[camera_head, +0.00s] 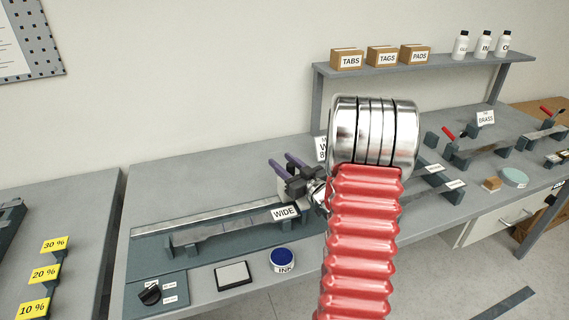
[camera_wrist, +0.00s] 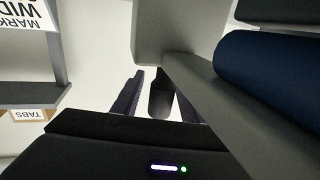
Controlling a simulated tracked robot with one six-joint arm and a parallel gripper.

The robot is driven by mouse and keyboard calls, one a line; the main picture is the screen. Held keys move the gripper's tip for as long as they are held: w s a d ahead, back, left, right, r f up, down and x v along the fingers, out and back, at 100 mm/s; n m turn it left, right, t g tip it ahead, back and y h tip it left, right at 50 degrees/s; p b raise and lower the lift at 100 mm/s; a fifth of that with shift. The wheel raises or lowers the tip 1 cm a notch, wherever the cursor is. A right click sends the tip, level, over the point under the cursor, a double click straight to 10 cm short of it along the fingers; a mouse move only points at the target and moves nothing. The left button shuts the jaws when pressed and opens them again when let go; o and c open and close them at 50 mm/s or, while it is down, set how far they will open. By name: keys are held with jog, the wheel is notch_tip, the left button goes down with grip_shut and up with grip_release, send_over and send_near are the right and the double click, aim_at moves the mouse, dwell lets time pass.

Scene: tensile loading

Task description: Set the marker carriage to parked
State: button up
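My gripper (camera_head: 283,164) is over the far right end of the WIDE bench in the head view, its two purple fingers apart. In the wrist view the fingers (camera_wrist: 160,90) stand on either side of a dark rounded knob (camera_wrist: 160,98), with gaps beside it. A large grey block and bar (camera_wrist: 235,115) with a dark blue cylinder (camera_wrist: 270,68) fill the right side there. These are likely parts of the marker carriage, but I cannot tell for sure. In the head view my arm and gripper hide this spot. A long metal rail (camera_head: 190,222) runs left from there.
A dark dial (camera_head: 150,294), white pad (camera_head: 233,275) and blue INK pot (camera_head: 282,258) lie along the front edge. A WIDE label (camera_head: 285,212) stands before the rail. A shelf (camera_head: 430,68) with boxes and bottles stands behind.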

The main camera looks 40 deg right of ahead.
jog(key=s+a, duration=0.1)
jog(key=s, duration=1.2)
jog(key=shift+s+a, duration=0.2)
jog(key=shift+s, duration=0.2)
jog(key=shift+c, duration=0.2)
